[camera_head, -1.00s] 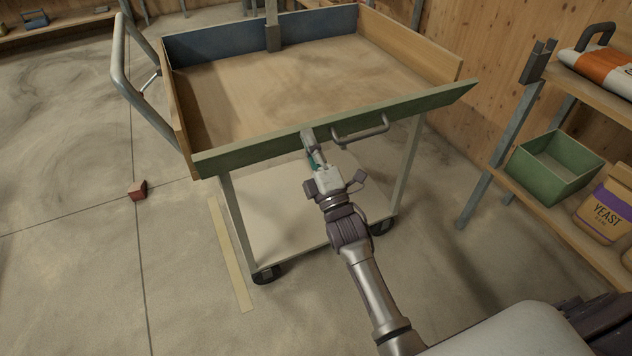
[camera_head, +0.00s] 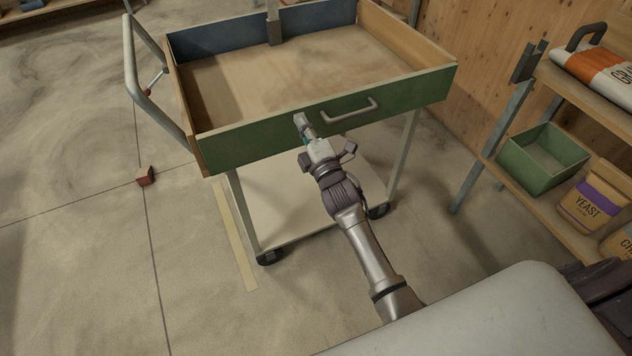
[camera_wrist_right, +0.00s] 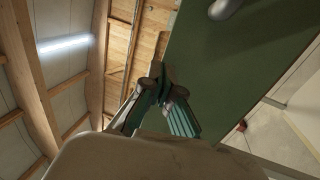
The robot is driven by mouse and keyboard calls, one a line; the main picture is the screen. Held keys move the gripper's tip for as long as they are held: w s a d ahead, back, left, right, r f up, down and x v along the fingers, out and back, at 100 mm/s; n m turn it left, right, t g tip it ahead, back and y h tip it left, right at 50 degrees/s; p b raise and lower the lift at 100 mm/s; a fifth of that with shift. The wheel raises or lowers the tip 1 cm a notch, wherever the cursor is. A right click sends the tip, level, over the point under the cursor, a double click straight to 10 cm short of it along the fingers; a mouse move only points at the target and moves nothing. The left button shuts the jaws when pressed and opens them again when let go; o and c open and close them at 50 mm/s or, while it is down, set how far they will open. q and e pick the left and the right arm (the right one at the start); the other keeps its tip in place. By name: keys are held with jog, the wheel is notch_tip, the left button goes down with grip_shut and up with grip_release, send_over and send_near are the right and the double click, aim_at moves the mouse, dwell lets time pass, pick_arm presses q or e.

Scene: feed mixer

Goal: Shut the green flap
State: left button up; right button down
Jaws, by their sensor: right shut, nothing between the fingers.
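The green flap (camera_head: 410,96) forms the front side of the wooden tray on the cart. It stands upright, its ends at or very close to the side walls; I cannot tell whether it is latched. A grey handle (camera_head: 348,115) is on its outer face. My right gripper (camera_head: 301,122) is shut and empty, its tips at the flap's outer face, left of the handle. Contact is hard to tell. In the right wrist view the shut fingers (camera_wrist_right: 163,76) are beside the green face (camera_wrist_right: 225,70). My left gripper is not in view.
The cart has a push bar (camera_head: 133,75) at its left and a lower shelf (camera_head: 285,205). A small red block (camera_head: 146,176) lies on the floor. At right, a shelf holds a green bin (camera_head: 543,158) and a yeast bag (camera_head: 592,205). Floor left of the cart is mostly clear.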

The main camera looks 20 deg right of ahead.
jog(key=shift+b+x, duration=0.3)
jog(key=shift+x, duration=0.65)
jog(key=shift+r, duration=0.45)
